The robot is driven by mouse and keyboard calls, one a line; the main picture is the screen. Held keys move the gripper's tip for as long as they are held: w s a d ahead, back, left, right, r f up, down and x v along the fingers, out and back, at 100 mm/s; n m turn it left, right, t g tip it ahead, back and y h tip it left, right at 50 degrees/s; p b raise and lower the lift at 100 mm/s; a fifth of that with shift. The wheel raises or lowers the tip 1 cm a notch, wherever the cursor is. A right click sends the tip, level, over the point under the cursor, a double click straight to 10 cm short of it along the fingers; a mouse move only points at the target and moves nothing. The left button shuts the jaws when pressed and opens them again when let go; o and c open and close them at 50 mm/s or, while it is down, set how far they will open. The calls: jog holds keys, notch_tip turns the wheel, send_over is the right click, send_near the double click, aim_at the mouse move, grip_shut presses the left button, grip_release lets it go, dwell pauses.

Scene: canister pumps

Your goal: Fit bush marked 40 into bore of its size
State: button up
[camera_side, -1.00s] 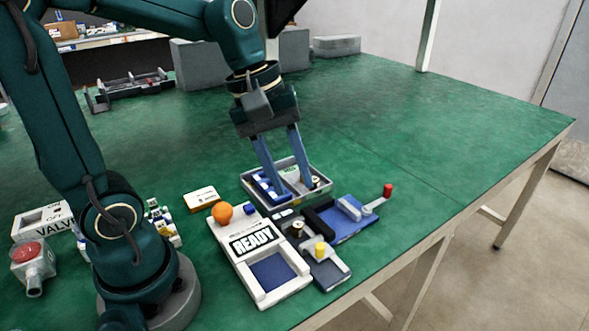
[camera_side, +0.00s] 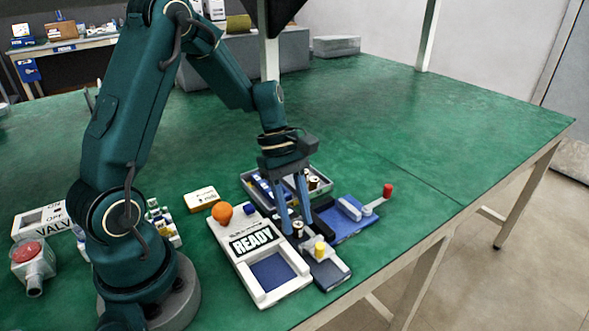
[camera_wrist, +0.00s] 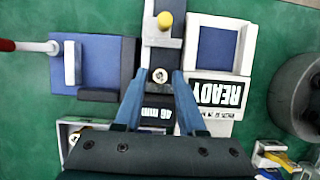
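My gripper (camera_side: 295,230) points down over the dark fixture (camera_side: 328,275) beside the READY box. Its fingers are apart, one on each side of a small round brass-topped piece (camera_side: 298,229). In the wrist view this piece (camera_wrist: 160,75) shows between the open fingertips (camera_wrist: 157,76), with a gap on both sides. It looks like a bush with a dark centre; no number on it is readable. A similar brass-topped bush (camera_side: 314,183) stands in the grey tray (camera_side: 325,185) behind. I cannot make out an empty bore; the fingers hide part of the fixture.
A yellow knob (camera_side: 320,250) stands on the fixture close in front. The READY box (camera_side: 252,243) with an orange ball (camera_side: 222,212) is left. A blue block (camera_side: 350,226) with a red-ended lever (camera_side: 387,191) is right. The green table (camera_side: 460,130) is clear farther right.

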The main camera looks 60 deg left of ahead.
jog(key=shift+d+f, duration=0.15)
jog(key=shift+f, duration=0.15)
grip_shut()
jog(key=shift+r, duration=0.15)
